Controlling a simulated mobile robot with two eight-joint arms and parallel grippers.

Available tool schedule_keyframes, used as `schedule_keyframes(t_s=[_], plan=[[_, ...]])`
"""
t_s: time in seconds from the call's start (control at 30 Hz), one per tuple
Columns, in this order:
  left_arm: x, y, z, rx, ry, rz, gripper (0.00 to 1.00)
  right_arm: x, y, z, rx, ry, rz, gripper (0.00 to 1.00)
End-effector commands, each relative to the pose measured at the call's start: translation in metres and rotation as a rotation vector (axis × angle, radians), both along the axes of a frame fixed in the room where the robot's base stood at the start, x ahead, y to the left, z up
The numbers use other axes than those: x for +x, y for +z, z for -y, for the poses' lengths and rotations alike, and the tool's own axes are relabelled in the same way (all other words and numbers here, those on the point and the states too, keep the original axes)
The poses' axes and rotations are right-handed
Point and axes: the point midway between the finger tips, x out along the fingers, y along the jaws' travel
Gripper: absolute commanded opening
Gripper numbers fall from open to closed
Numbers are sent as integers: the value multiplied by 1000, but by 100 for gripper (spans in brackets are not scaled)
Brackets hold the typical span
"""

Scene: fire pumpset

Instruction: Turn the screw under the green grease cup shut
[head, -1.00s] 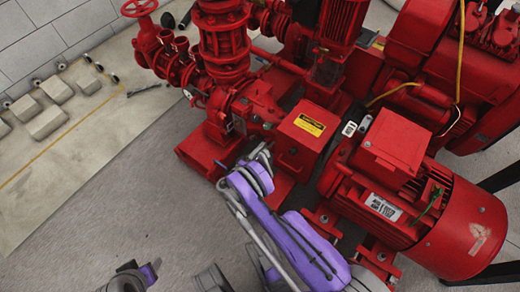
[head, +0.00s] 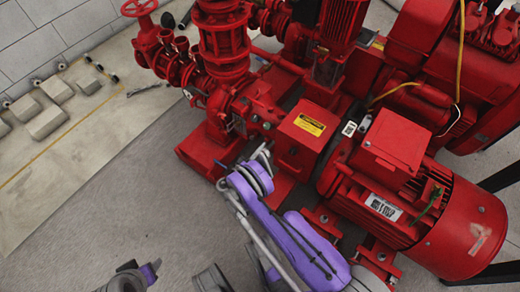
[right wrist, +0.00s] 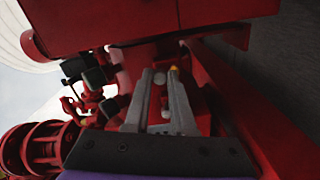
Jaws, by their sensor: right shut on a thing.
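My right gripper (head: 262,152) reaches in beside the red pump, left of the red box-shaped guard with a yellow label. In the right wrist view my right gripper (right wrist: 162,82) has its two grey fingers close together on a small pale piece (right wrist: 161,77), which looks like the screw. The fingers and shadow hide most of it. A small yellowish spot (right wrist: 174,68) shows just beyond the right fingertip.
The red guard (head: 303,137) stands right of the gripper, with the big red motor (head: 440,225) further right. The red pump casing and pipes (head: 222,50) rise behind. Pale blocks (head: 46,122) lie at the far left. The grey floor at left is clear.

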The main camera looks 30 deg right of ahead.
Motion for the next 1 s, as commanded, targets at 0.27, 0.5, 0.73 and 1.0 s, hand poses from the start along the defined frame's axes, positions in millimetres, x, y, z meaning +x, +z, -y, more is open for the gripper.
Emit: schedule_keyframes(t_s=[0.27, 0.5, 0.73, 1.0], plan=[[0, 0, 0, 0, 0, 0, 54, 0, 0, -1, 1, 1, 0, 46], [0, 0, 0, 0, 0, 0, 54, 0, 0, 0, 1, 0, -1, 53], [0, 2, 0, 0, 0, 0, 54, -4, 0, -13, 1, 3, -1, 53], [-2, 10, 0, 0, 0, -1, 54, -24, 1, -62, 2, 5, -1, 53]])
